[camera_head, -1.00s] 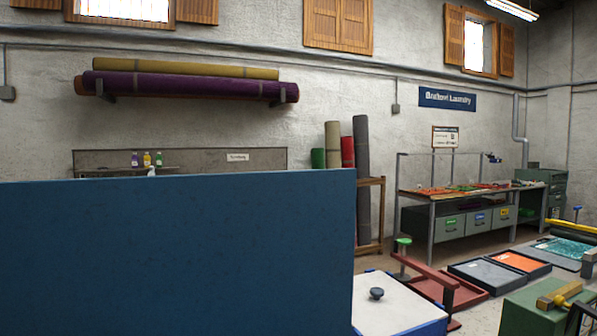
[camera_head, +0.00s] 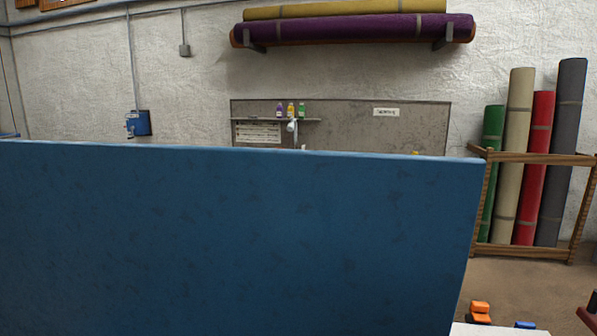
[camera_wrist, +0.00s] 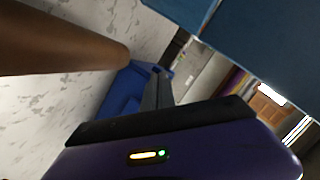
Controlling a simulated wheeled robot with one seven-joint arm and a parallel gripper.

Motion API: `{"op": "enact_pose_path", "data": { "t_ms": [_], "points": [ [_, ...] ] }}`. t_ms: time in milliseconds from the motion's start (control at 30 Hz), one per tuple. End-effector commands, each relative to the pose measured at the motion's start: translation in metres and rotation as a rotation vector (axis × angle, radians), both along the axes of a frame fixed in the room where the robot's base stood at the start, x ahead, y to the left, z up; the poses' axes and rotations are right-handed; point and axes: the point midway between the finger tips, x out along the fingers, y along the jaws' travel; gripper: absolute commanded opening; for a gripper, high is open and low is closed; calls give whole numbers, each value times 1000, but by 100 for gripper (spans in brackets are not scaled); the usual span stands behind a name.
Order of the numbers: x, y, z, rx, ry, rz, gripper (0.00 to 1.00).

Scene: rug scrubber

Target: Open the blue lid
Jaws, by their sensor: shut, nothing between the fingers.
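A large blue panel (camera_head: 230,240), which looks like the blue lid, stands upright across the lower part of the head view. Its top edge is high and nearly level, and it hides whatever is behind it. A blue surface, probably the same panel, shows at the top right of the wrist view (camera_wrist: 265,40). My gripper (camera_wrist: 160,73) is shut and empty in the wrist view, apart from that panel. A smaller blue object (camera_wrist: 122,92) lies beyond the fingers; I cannot tell what it is.
A wooden rack with rolled rugs (camera_head: 530,160) stands at the right. Rolled rugs (camera_head: 355,27) rest on a wall shelf. Small orange blocks (camera_head: 480,312) and a white surface (camera_head: 490,330) show at the lower right. A brown cylinder (camera_wrist: 55,40) crosses the wrist view's upper left.

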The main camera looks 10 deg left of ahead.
Motion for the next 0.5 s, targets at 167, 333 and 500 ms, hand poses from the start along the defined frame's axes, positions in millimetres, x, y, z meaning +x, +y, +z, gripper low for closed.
{"op": "enact_pose_path", "data": {
  "t_ms": [167, 333, 500],
  "points": [
    [77, 26, 19, 274, -7, 64, 0],
    [140, 54, 58, 508, 2, 174, 0],
    [187, 82, 112, 695, 23, 318, 0]
  ]
}}
